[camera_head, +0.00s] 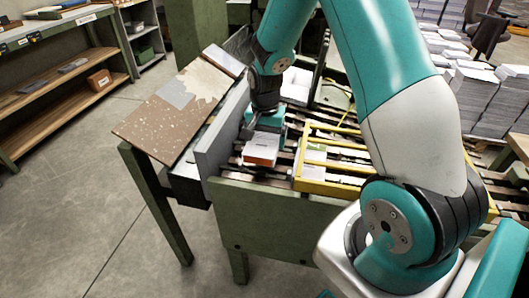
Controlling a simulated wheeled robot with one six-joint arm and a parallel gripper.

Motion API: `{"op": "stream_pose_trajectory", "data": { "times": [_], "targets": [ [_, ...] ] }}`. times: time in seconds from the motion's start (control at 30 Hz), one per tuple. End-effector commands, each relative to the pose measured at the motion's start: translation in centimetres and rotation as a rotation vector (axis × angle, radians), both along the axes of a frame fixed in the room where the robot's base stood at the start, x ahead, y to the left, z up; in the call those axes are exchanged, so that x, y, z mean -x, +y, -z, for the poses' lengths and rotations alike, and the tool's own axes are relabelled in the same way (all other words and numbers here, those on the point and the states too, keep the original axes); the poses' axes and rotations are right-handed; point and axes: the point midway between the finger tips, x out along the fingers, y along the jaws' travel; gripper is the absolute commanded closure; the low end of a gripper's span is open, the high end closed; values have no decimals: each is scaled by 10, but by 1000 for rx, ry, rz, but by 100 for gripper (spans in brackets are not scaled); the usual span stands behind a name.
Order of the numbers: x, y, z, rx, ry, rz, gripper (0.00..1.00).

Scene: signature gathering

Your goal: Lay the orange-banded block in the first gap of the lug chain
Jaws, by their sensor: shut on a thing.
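The orange-banded block (261,149) has a white top and an orange band on its near face. It is at the left end of the lug chain (284,172), a track of dark slats with gaps. My gripper (266,128) points down right at the block's far side and is shut on it. The fingertips are mostly hidden behind the block and the arm. Whether the block touches the chain cannot be told from this view.
The yellow guard frame (331,187) stands close on the right. A grey upright plate (221,131) and a sloped brown board (182,103) are on the left. A green side panel (275,222) closes the near side. Paper stacks (480,98) stand at the right back.

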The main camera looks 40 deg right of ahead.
Motion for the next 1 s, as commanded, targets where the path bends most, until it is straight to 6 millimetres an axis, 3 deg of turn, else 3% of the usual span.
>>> {"op": "stream_pose_trajectory", "data": {
  "times": [0.33, 0.77, 0.8, 1.0],
  "targets": [
    [0, 1, 44, 0, 0, -2, 41],
    [0, 1, 51, 0, 0, -2, 41],
    [0, 1, 50, 0, 0, -2, 1],
    [0, 1, 50, 0, 0, -2, 0]
  ]
}}
